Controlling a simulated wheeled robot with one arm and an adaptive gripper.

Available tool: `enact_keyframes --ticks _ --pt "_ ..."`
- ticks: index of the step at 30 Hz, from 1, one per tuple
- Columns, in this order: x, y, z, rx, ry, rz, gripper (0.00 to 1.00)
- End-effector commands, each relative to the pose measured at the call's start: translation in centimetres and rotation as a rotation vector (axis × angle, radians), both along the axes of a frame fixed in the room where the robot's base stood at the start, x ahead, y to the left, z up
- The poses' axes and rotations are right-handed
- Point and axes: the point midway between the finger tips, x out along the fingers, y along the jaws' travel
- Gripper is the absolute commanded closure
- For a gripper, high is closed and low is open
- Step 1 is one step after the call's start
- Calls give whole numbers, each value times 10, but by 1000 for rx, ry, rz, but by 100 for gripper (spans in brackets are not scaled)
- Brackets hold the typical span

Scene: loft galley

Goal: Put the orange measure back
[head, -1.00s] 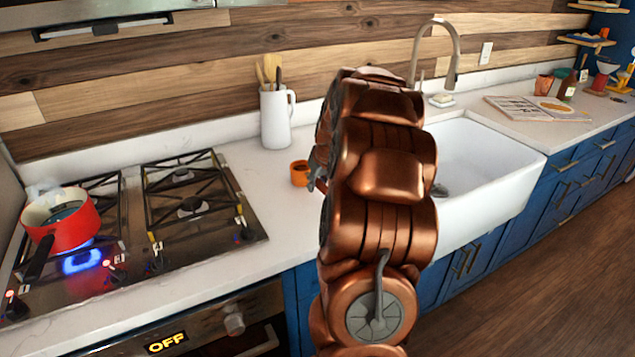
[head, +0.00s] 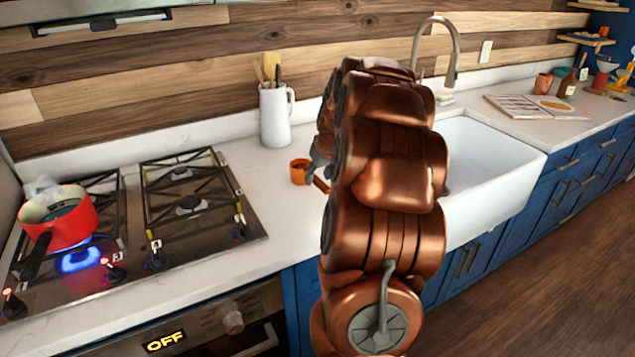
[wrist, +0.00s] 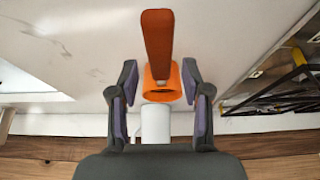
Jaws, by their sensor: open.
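The orange measure (head: 299,172) stands on the white counter between the stove and the sink, its handle pointing toward my arm. In the wrist view its round cup (wrist: 162,88) lies between the two fingers, and its long flat handle runs up the picture. My gripper (wrist: 160,92) is open, with a finger on each side of the measure; gaps show between fingers and measure. In the head view my copper arm hides most of the gripper, and only a grey part shows beside the measure.
A white pitcher with utensils (head: 276,116) stands behind the measure by the backsplash. A red pot (head: 62,222) sits over a blue flame on the stove (head: 190,205). The white sink (head: 490,170) is to the right. Counter in front of the measure is clear.

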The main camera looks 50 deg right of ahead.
Motion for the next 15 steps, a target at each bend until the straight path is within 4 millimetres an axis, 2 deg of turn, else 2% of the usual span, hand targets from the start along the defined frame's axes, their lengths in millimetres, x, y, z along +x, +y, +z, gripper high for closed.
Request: enact_keyframes --ticks 9,15 --pt "-23 8 54 -3 -3 0 52" --pt "-32 12 75 1 0 0 52"
